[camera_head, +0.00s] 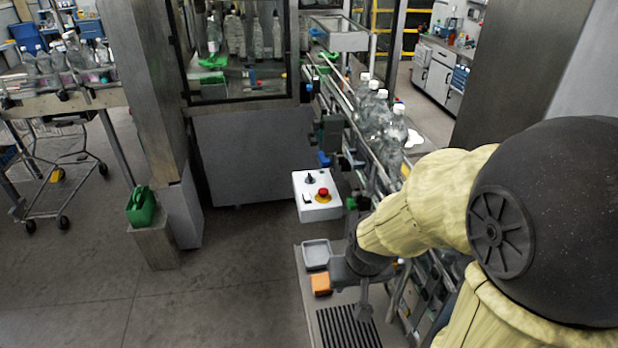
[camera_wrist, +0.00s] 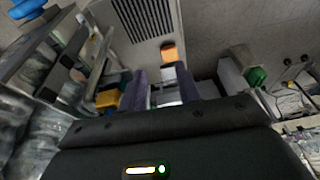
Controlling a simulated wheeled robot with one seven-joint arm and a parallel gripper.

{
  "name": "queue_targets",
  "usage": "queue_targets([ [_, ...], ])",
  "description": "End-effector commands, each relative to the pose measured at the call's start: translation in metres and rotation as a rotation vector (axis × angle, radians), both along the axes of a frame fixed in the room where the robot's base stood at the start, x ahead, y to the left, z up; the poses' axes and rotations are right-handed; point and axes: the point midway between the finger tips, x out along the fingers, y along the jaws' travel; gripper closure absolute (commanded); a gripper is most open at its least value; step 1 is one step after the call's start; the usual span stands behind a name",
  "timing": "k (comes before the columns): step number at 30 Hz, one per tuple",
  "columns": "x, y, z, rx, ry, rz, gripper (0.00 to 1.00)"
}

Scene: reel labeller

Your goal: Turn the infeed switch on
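A pale control box (camera_head: 317,203) stands beside the conveyor in the head view. Its top carries a black knob (camera_head: 309,179), a red mushroom button (camera_head: 323,191) on a yellow base and a small black switch (camera_head: 306,198). No labels are readable, so I cannot tell which control is the infeed switch, or its position. My gripper is below and right of the box in the head view, apart from it. In the wrist view my gripper (camera_wrist: 162,76) has its two fingers apart, with nothing seen held between them. I cannot clearly make out the box there.
A grey tray (camera_head: 316,253) and an orange block (camera_head: 320,285) lie near my gripper; the orange block also shows in the wrist view (camera_wrist: 168,52). The conveyor carries clear bottles (camera_head: 392,134). Floor between is clear.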

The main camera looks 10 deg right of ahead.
Motion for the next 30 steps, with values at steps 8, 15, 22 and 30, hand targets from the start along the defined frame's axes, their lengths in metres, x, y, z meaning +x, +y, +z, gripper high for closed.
queue_targets([
  [8,-0.017,-0.010,-0.056,-0.017,0.048,-0.009,0.66],
  [15,-0.018,-0.011,-0.086,-0.018,0.052,-0.010,0.66],
  [22,-0.018,-0.011,-0.084,-0.018,0.052,-0.009,0.66],
  [30,-0.018,-0.011,-0.084,-0.018,0.051,-0.009,0.66],
])
